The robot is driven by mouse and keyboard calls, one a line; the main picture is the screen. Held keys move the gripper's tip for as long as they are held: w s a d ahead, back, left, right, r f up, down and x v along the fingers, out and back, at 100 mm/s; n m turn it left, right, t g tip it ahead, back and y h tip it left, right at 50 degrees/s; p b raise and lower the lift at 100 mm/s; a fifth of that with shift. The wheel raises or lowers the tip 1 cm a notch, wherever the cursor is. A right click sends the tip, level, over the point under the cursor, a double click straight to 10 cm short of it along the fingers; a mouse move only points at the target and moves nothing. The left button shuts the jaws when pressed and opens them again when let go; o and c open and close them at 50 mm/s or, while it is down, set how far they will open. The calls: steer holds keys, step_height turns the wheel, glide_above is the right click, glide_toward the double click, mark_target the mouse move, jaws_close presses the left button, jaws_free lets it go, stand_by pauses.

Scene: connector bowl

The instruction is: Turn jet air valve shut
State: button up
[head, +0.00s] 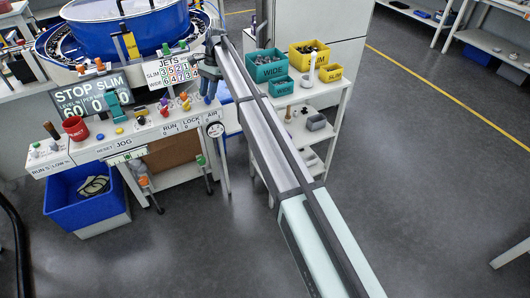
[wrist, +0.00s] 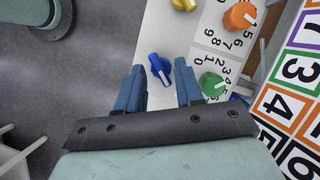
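My gripper (wrist: 159,78) is open, with one blue finger towards each side of the knob. I cannot tell whether either finger touches it. No label on this knob is readable, so I cannot confirm it is the jet air valve. The arm and fingers hide the knob there.
An orange knob (wrist: 240,16), a green knob (wrist: 212,85) and a yellow knob (wrist: 184,4) are close by.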

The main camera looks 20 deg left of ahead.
steer(key=m, duration=0.2)
steer(key=m+t+y, duration=0.1)
steer(key=m, duration=0.2)
steer(key=m+y, duration=0.1)
steer(key=m, duration=0.1)
steer(key=shift+s+d+t, duration=0.3)
steer(key=shift+t, duration=0.1)
steer(key=m, duration=0.2)
steer(key=m+t, duration=0.1)
steer(key=m, duration=0.1)
steer(key=m+t+y, duration=0.1)
steer(key=m, duration=0.2)
steer(key=shift+s, duration=0.25)
steer(key=d+r+n+t, duration=0.2)
steer(key=d+r+n, duration=0.5)
steer(key=r+n, duration=0.65)
steer(key=s+d+f+n, duration=0.3)
steer(key=d+f, duration=0.3)
steer(key=f, duration=0.4)
steer(key=s+d+f+n+h, duration=0.1)
steer(key=s+d+f+n, duration=0.2)
steer(key=d+f, duration=0.4)
steer(key=s+d+f+n+h, duration=0.1)
steer(key=s+d+f+n, duration=0.2)
steer(key=d+f, duration=0.4)
step_height(320, 180, down, 6)
steer(key=shift+f+n, duration=0.15)
steer(key=shift+n, duration=0.5)
steer(key=shift+a, duration=0.15)
